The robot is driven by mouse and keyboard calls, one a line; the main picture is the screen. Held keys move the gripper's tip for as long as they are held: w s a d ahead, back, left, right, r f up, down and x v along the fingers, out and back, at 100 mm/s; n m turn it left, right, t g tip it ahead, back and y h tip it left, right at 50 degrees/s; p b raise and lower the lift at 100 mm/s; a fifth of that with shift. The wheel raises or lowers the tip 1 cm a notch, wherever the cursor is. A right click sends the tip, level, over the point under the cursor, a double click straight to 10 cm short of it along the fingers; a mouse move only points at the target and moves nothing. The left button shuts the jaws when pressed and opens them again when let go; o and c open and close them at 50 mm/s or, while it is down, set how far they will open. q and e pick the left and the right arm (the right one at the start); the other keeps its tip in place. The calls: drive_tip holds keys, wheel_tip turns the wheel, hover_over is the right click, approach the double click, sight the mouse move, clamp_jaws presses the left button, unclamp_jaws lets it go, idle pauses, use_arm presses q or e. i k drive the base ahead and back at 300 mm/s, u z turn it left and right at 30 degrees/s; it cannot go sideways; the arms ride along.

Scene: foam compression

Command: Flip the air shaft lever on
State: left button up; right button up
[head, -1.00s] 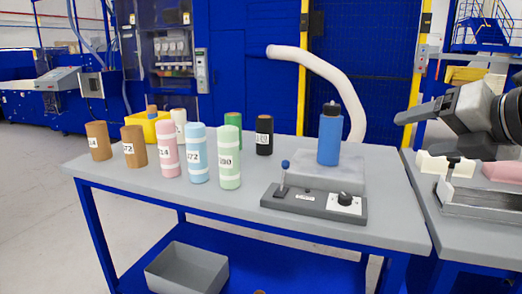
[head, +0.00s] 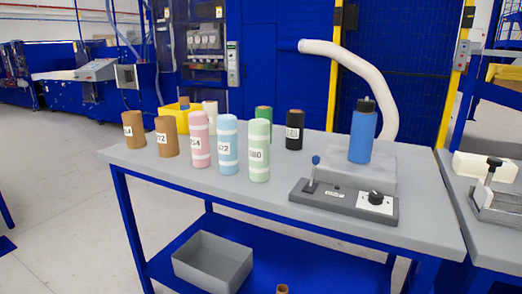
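The air shaft lever (head: 313,174) is a short upright stick with a blue ball knob. It stands at the left end of a dark grey control base (head: 343,200) on the table. A black knob on a white plate (head: 376,200) sits at the base's right end. Neither of my grippers shows in the head view now.
Pink (head: 199,140), blue (head: 228,146) and green (head: 259,151) rolls stand left of the base on the grey table (head: 262,203). Two brown rolls (head: 134,130) stand farther left. A second table with a clamp (head: 492,172) is at right. A grey bin (head: 212,262) sits on the lower shelf.

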sight(315, 159)
drive_tip(key=z, duration=0.5)
drive_tip(key=i, duration=0.35)
drive_tip(key=z, duration=0.15)
